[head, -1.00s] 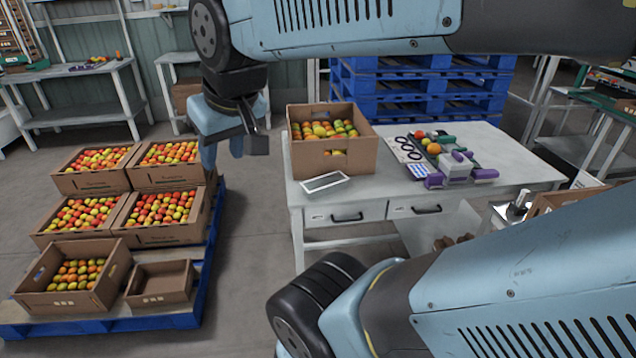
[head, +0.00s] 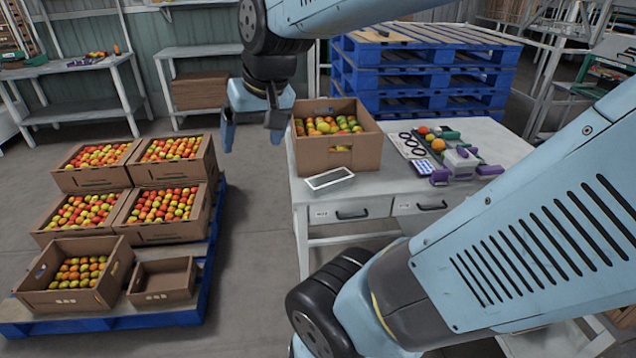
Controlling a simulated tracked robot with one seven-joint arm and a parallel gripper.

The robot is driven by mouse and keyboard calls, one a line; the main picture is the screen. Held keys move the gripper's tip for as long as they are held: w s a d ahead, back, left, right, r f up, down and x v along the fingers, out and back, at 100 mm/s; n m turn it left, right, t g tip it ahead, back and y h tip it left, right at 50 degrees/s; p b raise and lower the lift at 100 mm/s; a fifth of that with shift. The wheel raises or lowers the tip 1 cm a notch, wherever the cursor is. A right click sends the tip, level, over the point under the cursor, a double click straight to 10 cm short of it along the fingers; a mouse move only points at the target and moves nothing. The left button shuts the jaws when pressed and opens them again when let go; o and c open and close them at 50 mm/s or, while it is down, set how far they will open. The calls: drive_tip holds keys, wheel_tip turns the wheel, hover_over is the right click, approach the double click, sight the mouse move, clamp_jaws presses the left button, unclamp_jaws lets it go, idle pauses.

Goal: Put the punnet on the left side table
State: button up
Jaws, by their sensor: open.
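I cannot make out a clear punnet. A flat, white-rimmed rectangular item (head: 330,178) lies on the front left part of the white work table (head: 390,190); I cannot tell whether it is the punnet. My gripper (head: 251,128) hangs in the air left of the work table's cardboard box, with its fingers apart and nothing between them. At the back left stand a grey side table (head: 130,57) with small items on it and, right of it, a smaller side table (head: 200,52) with a bare top.
A cardboard box of tomatoes (head: 338,158) stands on the work table, with purple-handled tools (head: 440,175) to its right. Tomato crates sit on a blue pallet (head: 215,235) at left. Stacked blue pallets (head: 425,75) stand behind. Grey floor is clear between pallet and table.

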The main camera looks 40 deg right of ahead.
drive_tip(key=shift+o, duration=0.4)
drive_tip(key=w+d+f+m+g, duration=0.2)
drive_tip(key=w+d+f+m, duration=0.2)
drive_tip(key=w+f, duration=0.4)
drive_tip(key=shift+w+d+f+m, duration=0.3)
drive_tip(key=shift+w+m, duration=0.3)
drive_tip(key=shift+w, duration=0.55)
drive_tip(key=m+g+h, duration=0.4)
drive_tip(key=m+h, duration=0.6)
drive_tip(key=m, duration=0.3)
approach(329, 180)
drive_tip(key=s+d, duration=0.2)
drive_tip(key=shift+s+f, duration=0.25)
drive_tip(key=shift+s, duration=0.1)
drive_tip(key=shift+a+f+x, duration=0.15)
drive_tip(key=shift+x, duration=1.2)
drive_tip(key=shift+a+f+x, duration=0.1)
drive_tip(key=shift+f+x, duration=0.05)
drive_tip(key=shift+x, duration=1.2)
drive_tip(key=shift+c, duration=0.4)
